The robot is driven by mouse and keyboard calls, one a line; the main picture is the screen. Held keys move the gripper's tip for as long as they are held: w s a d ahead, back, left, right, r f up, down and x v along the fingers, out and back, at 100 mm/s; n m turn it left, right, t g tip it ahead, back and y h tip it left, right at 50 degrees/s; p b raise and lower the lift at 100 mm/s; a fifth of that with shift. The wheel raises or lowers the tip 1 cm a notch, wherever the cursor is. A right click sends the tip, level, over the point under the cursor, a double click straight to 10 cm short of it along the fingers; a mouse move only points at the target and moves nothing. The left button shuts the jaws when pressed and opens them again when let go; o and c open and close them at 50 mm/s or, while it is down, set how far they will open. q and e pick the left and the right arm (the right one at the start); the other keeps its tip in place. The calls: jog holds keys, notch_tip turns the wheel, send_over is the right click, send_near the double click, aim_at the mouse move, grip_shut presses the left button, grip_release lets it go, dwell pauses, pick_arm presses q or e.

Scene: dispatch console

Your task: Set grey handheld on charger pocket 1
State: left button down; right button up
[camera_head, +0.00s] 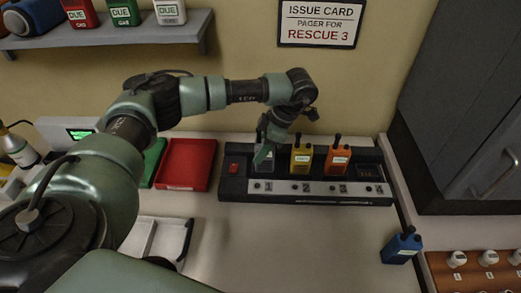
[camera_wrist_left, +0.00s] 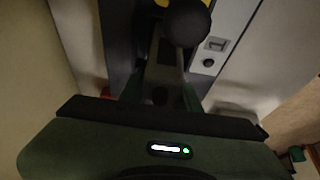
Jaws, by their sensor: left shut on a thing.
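The black charger (camera_head: 232,190) stands on the counter against the wall, with pockets numbered 1 to 4. My left gripper (camera_head: 266,154) is over pocket 1, pointing down, shut on the grey handheld (camera_head: 264,168). The handheld is upright at pocket 1 and mostly hidden by the fingers; I cannot tell whether it is fully seated. In the left wrist view, its black knob (camera_wrist_left: 187,22) shows large near the fingers. A yellow handheld (camera_head: 301,160) stands in pocket 2 and an orange one (camera_head: 337,161) in pocket 3. Pocket 4 looks empty. My right gripper is not in view.
A blue handheld (camera_head: 401,246) stands on the counter at the right. A red tray (camera_head: 186,164) lies left of the charger. A shelf (camera_head: 110,37) with boxes marked DUE is above left. A dark cabinet (camera_head: 465,120) hangs at the right. The counter's front middle is clear.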

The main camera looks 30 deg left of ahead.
pick_arm(q)
jog(key=shift+f, duration=0.6)
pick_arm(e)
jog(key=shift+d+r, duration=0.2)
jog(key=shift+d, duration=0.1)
pick_arm(q)
jog(key=shift+f, duration=0.2)
jog(key=c, duration=1)
grip_release()
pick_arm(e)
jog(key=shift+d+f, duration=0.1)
pick_arm(q)
jog(key=shift+r, duration=0.15)
